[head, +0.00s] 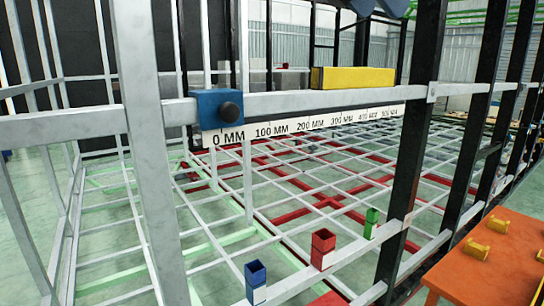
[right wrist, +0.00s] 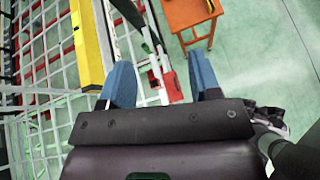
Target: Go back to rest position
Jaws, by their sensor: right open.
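My right gripper (head: 382,12) shows only at the top edge of the head view, as blue fingertips above and behind the upper rail. In the right wrist view my right gripper (right wrist: 163,82) has its two blue fingers wide apart, with nothing held between them. The frame's rails and the floor show through the gap below. A yellow bar (head: 352,79) rests on the upper rail and also shows in the right wrist view (right wrist: 88,48), left of the fingers and apart from them. My left gripper is not in view.
A grey and black chassis frame (head: 290,103) surrounds the view. A blue block (head: 205,106) with a black knob sits beside a millimetre scale (head: 300,124). Blue (head: 255,274), red (head: 323,248) and green (head: 371,222) holders line the lower rail. An orange table (head: 500,262) stands at right.

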